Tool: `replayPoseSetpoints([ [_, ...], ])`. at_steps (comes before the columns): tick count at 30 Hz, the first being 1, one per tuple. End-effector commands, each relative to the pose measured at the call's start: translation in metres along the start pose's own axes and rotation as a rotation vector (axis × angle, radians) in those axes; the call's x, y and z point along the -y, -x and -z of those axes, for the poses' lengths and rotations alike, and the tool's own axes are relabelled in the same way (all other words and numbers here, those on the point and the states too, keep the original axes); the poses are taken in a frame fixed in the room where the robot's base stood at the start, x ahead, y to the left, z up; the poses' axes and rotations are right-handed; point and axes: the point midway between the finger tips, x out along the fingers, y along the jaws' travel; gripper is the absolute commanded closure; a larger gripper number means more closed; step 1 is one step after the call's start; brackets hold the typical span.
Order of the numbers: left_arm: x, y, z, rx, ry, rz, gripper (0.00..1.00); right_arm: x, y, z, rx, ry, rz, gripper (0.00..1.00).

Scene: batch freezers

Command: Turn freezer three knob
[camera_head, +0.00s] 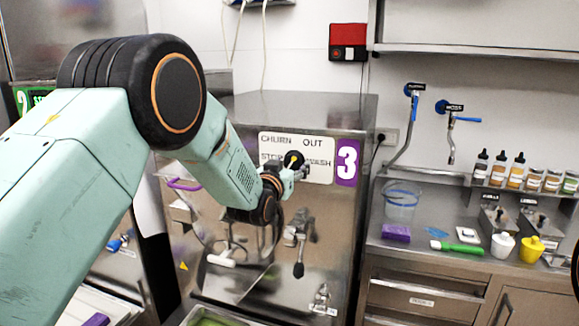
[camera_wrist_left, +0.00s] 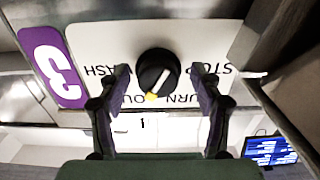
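Freezer three (camera_head: 335,230) is the steel machine with a purple label "3" (camera_head: 347,162). Its white panel (camera_head: 318,143) reads CHURN, OUT, STOP and WASH. The round black knob (camera_wrist_left: 158,72) sits on this panel; the upside-down wrist view shows its yellow-tipped pointer between CHURN and OUT, slightly toward OUT. In the head view the knob (camera_head: 294,158) is just beyond my left gripper (camera_head: 300,170). In the wrist view my left gripper (camera_wrist_left: 159,74) is open, with one finger on each side of the knob and visible gaps. My right gripper is out of view.
A dispensing lever (camera_head: 299,262) hangs below the panel. A red wall box (camera_head: 348,40) is above.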

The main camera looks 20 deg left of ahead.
Motion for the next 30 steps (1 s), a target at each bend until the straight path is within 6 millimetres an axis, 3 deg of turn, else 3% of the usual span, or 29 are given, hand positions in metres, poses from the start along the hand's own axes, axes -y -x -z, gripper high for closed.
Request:
replayPoseSetpoints([
  [18,0.0000,0.0001,0.0001,0.000,0.000,0.000,0.89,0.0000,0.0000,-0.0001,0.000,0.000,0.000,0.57],
  [30,-0.0003,0.0001,-0.0007,-0.001,0.086,0.000,0.89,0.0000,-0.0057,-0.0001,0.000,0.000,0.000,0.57],
])
